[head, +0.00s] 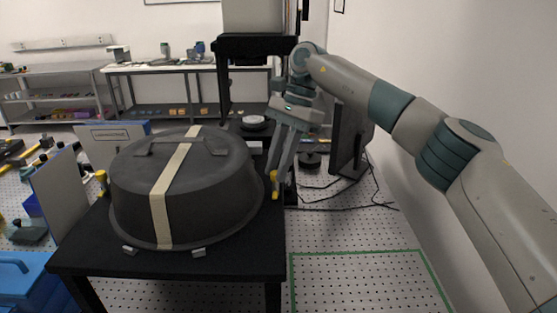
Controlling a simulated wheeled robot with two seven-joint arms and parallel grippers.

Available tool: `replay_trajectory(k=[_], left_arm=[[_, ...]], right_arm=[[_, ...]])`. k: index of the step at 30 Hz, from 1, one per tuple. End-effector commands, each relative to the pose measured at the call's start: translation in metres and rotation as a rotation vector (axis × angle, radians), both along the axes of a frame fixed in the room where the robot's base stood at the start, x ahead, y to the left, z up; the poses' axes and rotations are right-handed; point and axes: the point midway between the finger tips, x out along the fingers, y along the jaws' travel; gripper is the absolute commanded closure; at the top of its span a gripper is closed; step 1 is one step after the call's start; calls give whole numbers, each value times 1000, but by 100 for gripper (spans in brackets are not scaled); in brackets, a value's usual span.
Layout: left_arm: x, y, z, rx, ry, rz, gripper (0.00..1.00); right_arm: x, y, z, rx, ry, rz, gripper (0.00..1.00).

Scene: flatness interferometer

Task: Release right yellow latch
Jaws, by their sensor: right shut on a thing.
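A round dark grey cover (215,195) with a cream strap (173,182) over its top sits on a black table (100,255). The right yellow latch (274,181) is at the right side of the cover, near the table's right edge. My right gripper (275,187) points down there with its fingers shut on the latch, and partly hides it. Another yellow latch (101,180) stands at the cover's left side with no gripper near it. My left gripper is not in view.
A black stand with a machine column (228,85) rises behind the table. A dark monitor (349,138) and cables lie to the right of my gripper. Shelves (60,95) line the back wall. A green outlined floor area (365,280) at front right is clear.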

Motion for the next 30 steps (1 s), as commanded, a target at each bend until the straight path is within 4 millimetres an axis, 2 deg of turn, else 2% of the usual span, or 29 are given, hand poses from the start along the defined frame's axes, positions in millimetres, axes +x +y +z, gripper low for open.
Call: replay_trajectory(k=[9,20,21,23,30], left_arm=[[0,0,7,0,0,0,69],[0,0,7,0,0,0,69],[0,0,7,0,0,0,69],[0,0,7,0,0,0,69],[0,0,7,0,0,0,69]], right_arm=[[1,0,1,-1,-2,89,100],[1,0,1,0,-3,94,100],[1,0,1,0,-3,94,78],[1,0,1,0,-3,94,63],[1,0,0,0,-1,94,62]])
